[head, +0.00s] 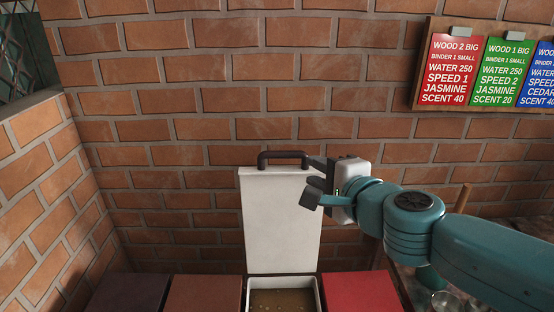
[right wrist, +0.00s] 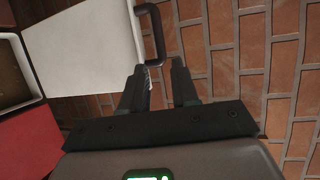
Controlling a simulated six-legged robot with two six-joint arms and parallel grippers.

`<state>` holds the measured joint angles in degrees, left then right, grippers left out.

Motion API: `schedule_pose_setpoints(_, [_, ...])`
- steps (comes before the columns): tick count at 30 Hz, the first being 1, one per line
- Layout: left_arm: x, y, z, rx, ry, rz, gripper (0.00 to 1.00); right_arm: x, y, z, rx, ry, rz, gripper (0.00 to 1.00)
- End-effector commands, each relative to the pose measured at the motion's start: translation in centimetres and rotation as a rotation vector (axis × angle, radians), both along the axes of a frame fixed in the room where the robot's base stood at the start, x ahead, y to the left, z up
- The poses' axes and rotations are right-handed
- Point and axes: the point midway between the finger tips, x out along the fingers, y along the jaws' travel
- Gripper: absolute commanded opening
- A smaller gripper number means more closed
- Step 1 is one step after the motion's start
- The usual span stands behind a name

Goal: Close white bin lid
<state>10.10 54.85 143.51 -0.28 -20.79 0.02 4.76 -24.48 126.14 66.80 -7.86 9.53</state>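The white bin lid (head: 280,222) stands open and upright against the brick wall in the head view, with a dark handle (head: 282,154) on its top edge. The white bin (head: 251,294) below it is open and holds a brown material. My right gripper (head: 311,178) is at the lid's upper right, close to the handle's right end. In the right wrist view the gripper (right wrist: 160,80) is open, with the lid (right wrist: 85,45) and the handle (right wrist: 152,30) just beyond its fingers. Whether a finger touches the handle or lid is unclear. My left gripper is not in view.
A red lid (head: 360,293) is right of the white bin; a brown lid (head: 204,294) and a dark lid (head: 129,293) are left of it, all shut. A board with coloured recipe cards (head: 453,70) hangs on the wall. A cluttered table (head: 412,290) is at lower right.

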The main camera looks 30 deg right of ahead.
Motion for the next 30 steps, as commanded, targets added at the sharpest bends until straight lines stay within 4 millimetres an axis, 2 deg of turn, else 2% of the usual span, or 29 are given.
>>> schedule_pose_setpoints(5, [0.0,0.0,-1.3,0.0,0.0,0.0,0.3,1.4,-0.2,-0.9,0.0,0.002,0.0,0.29])
schedule_pose_setpoints(13, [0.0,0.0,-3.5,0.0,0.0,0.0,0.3,7.3,-0.9,-2.4,0.0,0.003,0.0,0.29])
schedule_pose_setpoints(21, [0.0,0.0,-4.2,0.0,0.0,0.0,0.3,13.0,-1.7,-3.3,0.001,0.002,-0.001,0.29])
schedule_pose_setpoints(25, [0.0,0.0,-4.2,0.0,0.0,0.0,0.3,14.6,-1.9,-3.5,0.0,0.002,-0.001,0.29])
schedule_pose_setpoints(30, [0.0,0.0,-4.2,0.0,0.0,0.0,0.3,15.5,-2.0,-3.6,0.0,0.001,0.0,0.29])
